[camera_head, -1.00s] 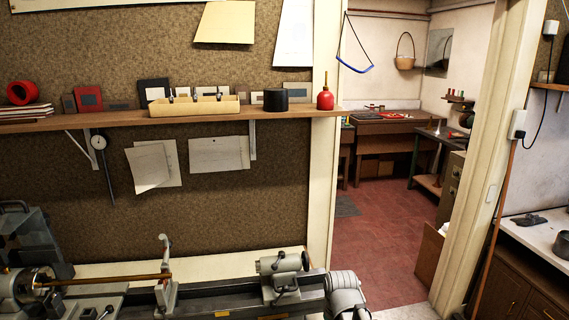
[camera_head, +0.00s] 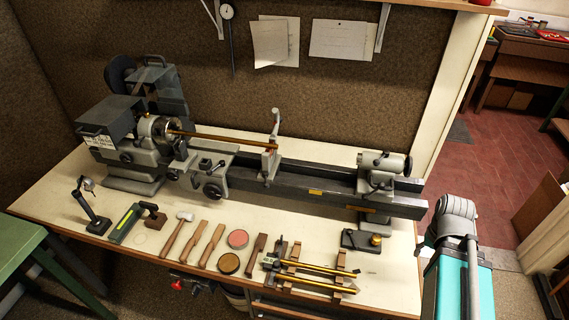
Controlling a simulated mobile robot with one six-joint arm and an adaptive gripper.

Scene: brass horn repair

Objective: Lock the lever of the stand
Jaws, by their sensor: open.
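A small dark stand (camera_head: 97,224) with an upright post and a pale round head stands at the left front of the lathe bench, near the bench's left end. It is small in this view, and I cannot make out a lever on it or how a lever is set. A grey upright rest (camera_head: 273,150) stands on the lathe bed, by the end of a brass rod (camera_head: 215,136). My gripper is not in view; only a grey and teal part of my own body shows at the lower right, beyond the bench's right end.
The lathe (camera_head: 330,178) runs along the bench (camera_head: 48,192). A hammer (camera_head: 178,228), wooden-handled tools, round tins and a rack with brass rods (camera_head: 310,267) lie along the front. A black block with a brass knob (camera_head: 376,240) sits right. A green table (camera_head: 18,245) stands left. A doorway opens right.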

